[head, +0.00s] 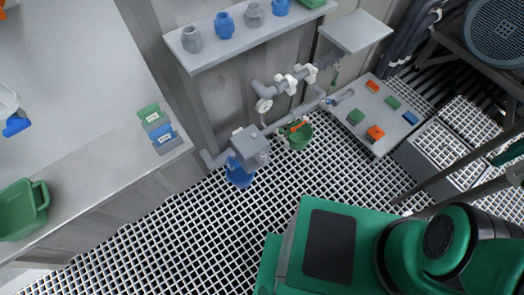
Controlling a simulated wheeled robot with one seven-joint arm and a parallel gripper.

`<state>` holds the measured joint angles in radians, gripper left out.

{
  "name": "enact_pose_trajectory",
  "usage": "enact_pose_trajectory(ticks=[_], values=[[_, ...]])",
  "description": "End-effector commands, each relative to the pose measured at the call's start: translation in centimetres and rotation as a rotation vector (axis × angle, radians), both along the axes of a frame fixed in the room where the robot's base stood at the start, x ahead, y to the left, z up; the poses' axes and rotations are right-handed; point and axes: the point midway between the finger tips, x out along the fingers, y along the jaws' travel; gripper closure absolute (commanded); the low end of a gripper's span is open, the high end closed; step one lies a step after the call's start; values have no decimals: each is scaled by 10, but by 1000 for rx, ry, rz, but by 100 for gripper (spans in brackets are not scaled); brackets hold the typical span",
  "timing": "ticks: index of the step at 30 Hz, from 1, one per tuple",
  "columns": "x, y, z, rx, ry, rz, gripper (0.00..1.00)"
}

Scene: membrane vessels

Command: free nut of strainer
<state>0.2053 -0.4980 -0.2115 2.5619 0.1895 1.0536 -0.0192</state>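Grey pipework (285,88) with white fittings runs low along the wall. An angled grey branch (308,104) slopes down from it above a green bucket (299,138); it may be the strainer, but its nut is too small to make out. An orange piece (298,125) shows at the bucket's rim; I cannot tell whether it is in the bucket or on the pipe. A round white-faced gauge or valve (263,105) sits left of the branch. My gripper is outside the view; only my green body and arm show at the lower right.
A grey box on a blue base (240,175) stands left of the bucket. A low grey table (385,125) with small coloured blocks stands right. A shelf (250,35) holds several fittings. A long bench (75,95) lies left. The grating floor (190,235) is open between.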

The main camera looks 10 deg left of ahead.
Motion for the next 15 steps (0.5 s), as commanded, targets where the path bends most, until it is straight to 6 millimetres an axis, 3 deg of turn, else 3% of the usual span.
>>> enact_pose_trajectory(ticks=[4, 7, 11, 15], values=[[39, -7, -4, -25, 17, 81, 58], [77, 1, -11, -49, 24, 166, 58], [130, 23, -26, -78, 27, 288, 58], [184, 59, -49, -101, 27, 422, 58]])
